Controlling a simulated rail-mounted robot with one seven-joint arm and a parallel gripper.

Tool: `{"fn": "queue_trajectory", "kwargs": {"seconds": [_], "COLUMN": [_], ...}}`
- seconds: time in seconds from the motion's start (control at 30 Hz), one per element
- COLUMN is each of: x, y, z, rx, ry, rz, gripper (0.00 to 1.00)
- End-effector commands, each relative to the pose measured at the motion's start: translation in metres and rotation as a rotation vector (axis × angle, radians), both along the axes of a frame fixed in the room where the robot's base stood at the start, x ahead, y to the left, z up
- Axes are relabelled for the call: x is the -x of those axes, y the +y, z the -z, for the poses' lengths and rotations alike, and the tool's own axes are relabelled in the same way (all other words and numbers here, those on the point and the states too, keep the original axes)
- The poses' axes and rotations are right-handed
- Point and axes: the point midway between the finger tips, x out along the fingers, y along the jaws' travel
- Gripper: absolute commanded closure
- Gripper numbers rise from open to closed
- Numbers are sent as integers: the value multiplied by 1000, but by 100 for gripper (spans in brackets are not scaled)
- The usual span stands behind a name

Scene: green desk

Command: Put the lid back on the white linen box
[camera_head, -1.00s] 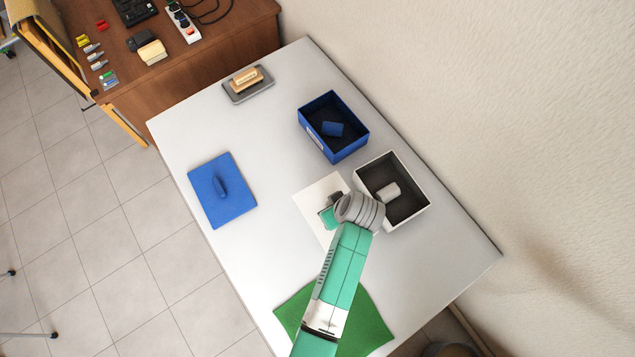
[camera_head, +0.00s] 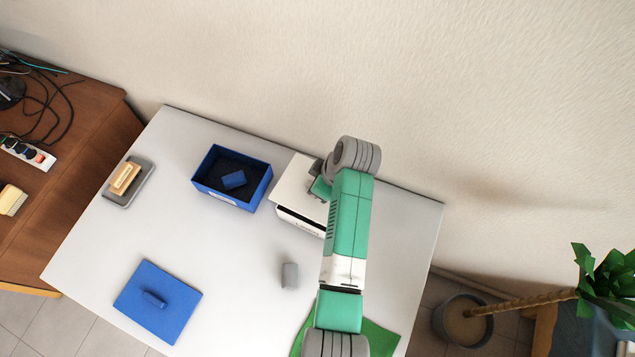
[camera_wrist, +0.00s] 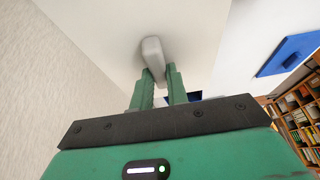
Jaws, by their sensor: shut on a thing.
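The white lid (camera_head: 293,180) lies over the white linen box (camera_head: 287,213) and covers its opening from this view. A dark line shows between the lid's front edge and the box's front wall, so I cannot tell whether the lid is fully seated. My gripper (camera_wrist: 161,74) is shut on the lid's pale grey handle (camera_wrist: 152,50) in the wrist view. The lid's white top (camera_wrist: 110,30) fills much of that view. In the head view my arm hides the right part of the lid and box.
An open blue box (camera_head: 215,188) with a small blue block stands left of the white box. A blue lid (camera_head: 180,305) lies front left. A grey block (camera_head: 290,275) stands on the desk (camera_head: 235,250) in front. A brush on a grey tray (camera_head: 143,190) is at far left.

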Motion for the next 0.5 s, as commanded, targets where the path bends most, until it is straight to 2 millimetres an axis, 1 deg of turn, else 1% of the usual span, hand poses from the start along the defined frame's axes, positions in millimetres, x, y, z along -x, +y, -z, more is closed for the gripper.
{"fn": "queue_trajectory", "kwargs": {"seconds": [0.03, 0.5], "x": [0, 0], "y": [0, 0], "z": [8, 52], "rx": [0, 0], "ry": [0, 0], "rz": [0, 0], "gripper": [100, 100]}}
